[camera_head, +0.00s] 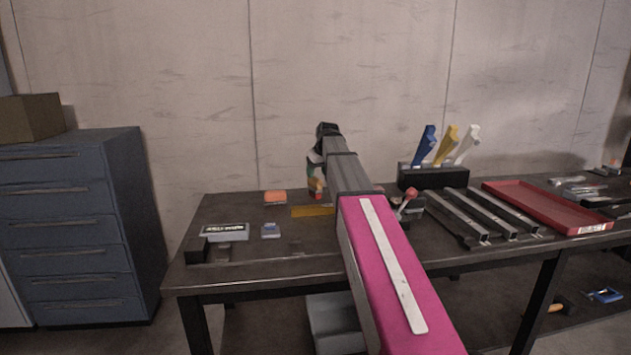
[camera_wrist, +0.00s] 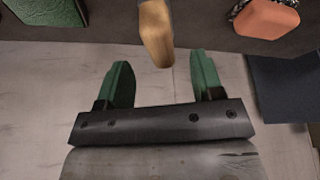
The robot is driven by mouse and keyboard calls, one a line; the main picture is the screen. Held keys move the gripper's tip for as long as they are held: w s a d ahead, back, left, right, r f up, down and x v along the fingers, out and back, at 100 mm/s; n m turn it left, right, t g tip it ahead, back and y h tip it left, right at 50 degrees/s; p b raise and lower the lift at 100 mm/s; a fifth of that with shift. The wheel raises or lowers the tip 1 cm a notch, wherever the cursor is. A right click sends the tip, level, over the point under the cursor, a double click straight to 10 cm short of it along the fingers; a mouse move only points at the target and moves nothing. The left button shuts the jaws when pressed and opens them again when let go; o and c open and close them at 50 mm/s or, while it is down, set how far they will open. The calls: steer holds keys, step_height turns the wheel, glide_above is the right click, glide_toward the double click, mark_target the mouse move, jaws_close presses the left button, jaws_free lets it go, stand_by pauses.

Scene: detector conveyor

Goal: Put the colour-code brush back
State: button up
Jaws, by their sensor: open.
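My gripper (camera_wrist: 159,62) shows in the wrist view with two green fingers spread apart and nothing between their pads that I can see it gripping. A tan-orange handle-like piece (camera_wrist: 156,28) reaches from the top edge toward the gap between the fingertips; the rest of it is cut off, so I cannot tell if it is the brush. In the head view, my arm hides most of the gripper's area. A black holder (camera_head: 432,178) at the back of the bench carries a blue brush (camera_head: 425,146), a yellow brush (camera_head: 446,146) and a white brush (camera_head: 467,145), handles tilted up.
An orange block (camera_head: 275,197) lies left of my arm; it also shows in the wrist view (camera_wrist: 268,17). A mustard flat piece (camera_head: 313,211) lies beside my arm. Black rails (camera_head: 475,216) and a red tray (camera_head: 540,204) fill the right. A blue cabinet (camera_head: 70,230) stands left.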

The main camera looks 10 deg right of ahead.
steer(key=v, duration=0.6)
steer(key=shift+s, duration=0.2)
